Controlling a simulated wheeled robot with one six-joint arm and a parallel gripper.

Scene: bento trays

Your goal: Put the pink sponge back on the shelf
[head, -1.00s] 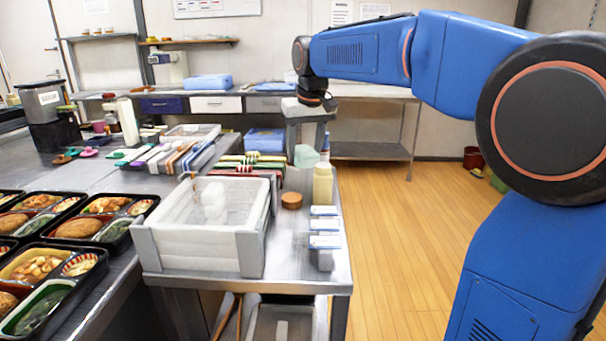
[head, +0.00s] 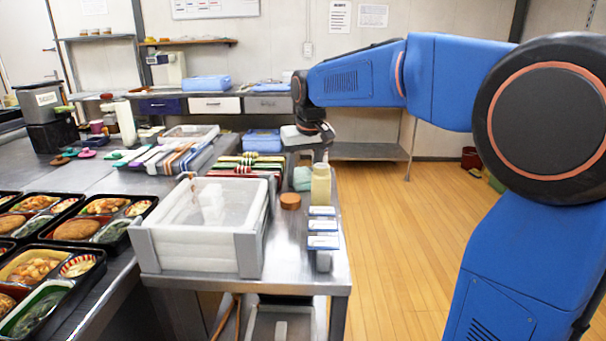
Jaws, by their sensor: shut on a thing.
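My gripper (head: 303,164) points down over the far right part of the steel side table (head: 330,270). It is shut on a pale mint-green block (head: 302,179), held low behind a cream bottle (head: 320,184). The bottle partly covers the block, and I cannot tell whether the block touches the table. I see no clearly pink sponge; a small flat pink item (head: 87,154) lies on the long counter at left, too small to identify. A wall shelf (head: 188,42) is at the back left.
A white crate (head: 203,240) fills the table's front left. Striped stacks (head: 245,170) lie behind the crate. Bento trays (head: 75,228) cover the left counter. The wooden floor at right is clear.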

